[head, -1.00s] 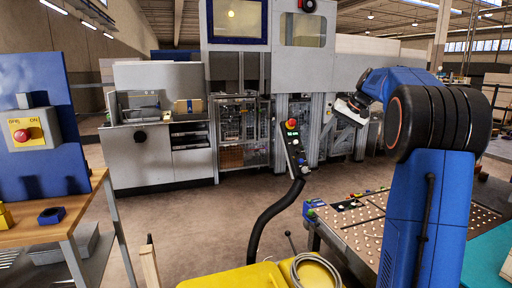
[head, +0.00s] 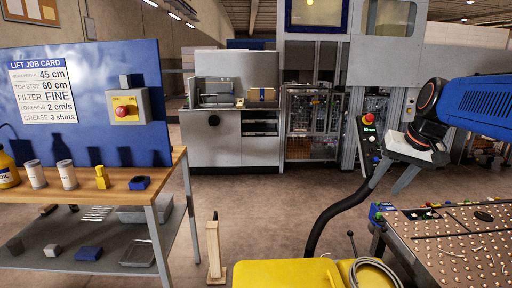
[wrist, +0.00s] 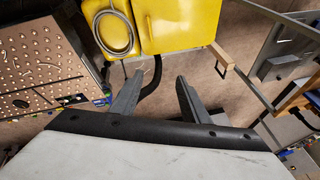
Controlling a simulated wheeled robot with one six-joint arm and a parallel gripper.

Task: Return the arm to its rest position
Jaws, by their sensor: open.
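My gripper (head: 384,186) hangs at the right of the head view, at the end of my blue arm, with its fingers pointing down and to the left. In the wrist view its two grey fingers (wrist: 158,82) stand well apart with nothing between them. The fingers are above the floor area by the yellow cover (wrist: 180,25) and the perforated table (wrist: 40,65). They touch nothing that I can see.
A control panel (head: 369,140) on a black curved hose stands close behind my gripper. The perforated table (head: 455,245) lies below at right. A workbench (head: 140,187) with bottles and a blue board stands at left. Open floor (head: 255,200) lies between.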

